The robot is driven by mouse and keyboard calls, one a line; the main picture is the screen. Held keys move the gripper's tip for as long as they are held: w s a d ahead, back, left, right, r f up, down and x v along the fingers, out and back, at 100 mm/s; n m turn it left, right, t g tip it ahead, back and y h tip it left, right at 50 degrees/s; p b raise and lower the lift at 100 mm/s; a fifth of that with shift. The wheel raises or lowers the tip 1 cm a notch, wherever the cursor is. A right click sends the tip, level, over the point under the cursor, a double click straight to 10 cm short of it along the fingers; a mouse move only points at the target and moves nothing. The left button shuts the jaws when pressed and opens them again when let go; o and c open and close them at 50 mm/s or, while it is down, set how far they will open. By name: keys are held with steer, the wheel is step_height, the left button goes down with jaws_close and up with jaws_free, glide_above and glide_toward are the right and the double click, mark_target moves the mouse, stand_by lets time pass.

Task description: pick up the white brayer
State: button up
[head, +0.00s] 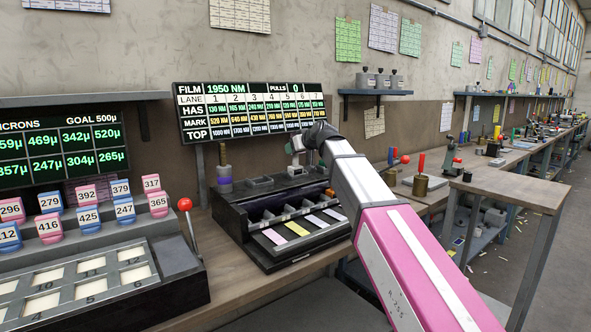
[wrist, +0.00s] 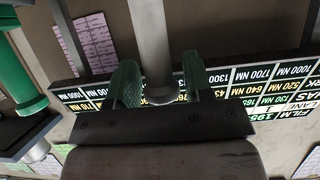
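A pale grey-white cylinder (wrist: 153,45), which looks like part of the white brayer, stands between the two green fingers of my gripper (wrist: 160,82) in the wrist view. A gap shows between it and the right finger, so the gripper looks open around it. In the head view my gripper (head: 300,143) is over the back of the black rack (head: 240,222), at a small pale upright piece (head: 294,164). The arm and gripper hide part of that piece, and its roller cannot be made out.
A green roll (wrist: 14,80) shows at the left of the wrist view. The lane display board (head: 250,110) is close behind. A red-knobbed lever (head: 190,225) stands left of the rack.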

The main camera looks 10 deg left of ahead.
jaws_close()
steer(key=shift+r, duration=0.15)
